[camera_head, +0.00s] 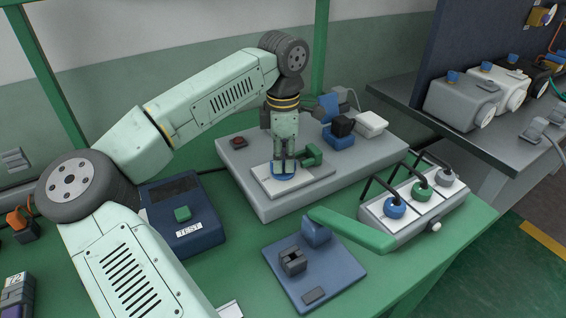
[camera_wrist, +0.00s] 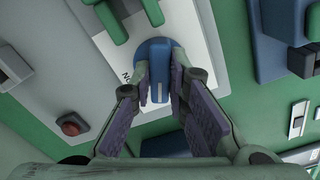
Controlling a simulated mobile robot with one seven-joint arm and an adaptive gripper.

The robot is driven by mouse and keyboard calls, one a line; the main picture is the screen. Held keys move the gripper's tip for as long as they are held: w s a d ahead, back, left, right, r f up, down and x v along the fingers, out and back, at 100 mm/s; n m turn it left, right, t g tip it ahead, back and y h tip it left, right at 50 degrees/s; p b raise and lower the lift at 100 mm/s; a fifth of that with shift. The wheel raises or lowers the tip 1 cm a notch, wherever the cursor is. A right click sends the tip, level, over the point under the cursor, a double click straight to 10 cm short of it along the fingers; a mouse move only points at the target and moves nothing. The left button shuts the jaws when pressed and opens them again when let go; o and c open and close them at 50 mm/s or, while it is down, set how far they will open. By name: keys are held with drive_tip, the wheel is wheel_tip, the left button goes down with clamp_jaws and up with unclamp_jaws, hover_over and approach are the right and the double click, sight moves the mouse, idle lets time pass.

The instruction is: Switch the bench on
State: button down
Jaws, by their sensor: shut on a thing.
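A blue rotary knob (camera_head: 283,176) with a raised grip bar sits on a white plate (camera_head: 262,180) on top of a grey box (camera_head: 268,211). My gripper (camera_head: 283,163) points straight down over it. In the wrist view my gripper (camera_wrist: 160,95) has its two purple-padded fingers on either side of the knob's blue bar (camera_wrist: 157,82), closed on it. Part of the plate's black lettering shows left of the knob; the rest is hidden, so I cannot read the knob's setting.
A green lever (camera_head: 312,152) stands close behind the knob. A red button (camera_head: 238,142) is at the grey box's left. A blue TEST box (camera_head: 182,212) stands left. A blue fixture (camera_head: 314,268) and a long green handle (camera_head: 352,230) lie in front.

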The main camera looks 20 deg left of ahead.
drive_tip(key=m+b, duration=0.1)
drive_tip(key=m, duration=1.1)
drive_tip(key=shift+m+b, duration=0.35)
drive_tip(key=shift+m, duration=0.05)
idle(0.3)
drive_tip(key=c, duration=1.6)
unclamp_jaws()
drive_tip(key=shift+o, duration=0.2)
wheel_tip(320, 180, up, 12)
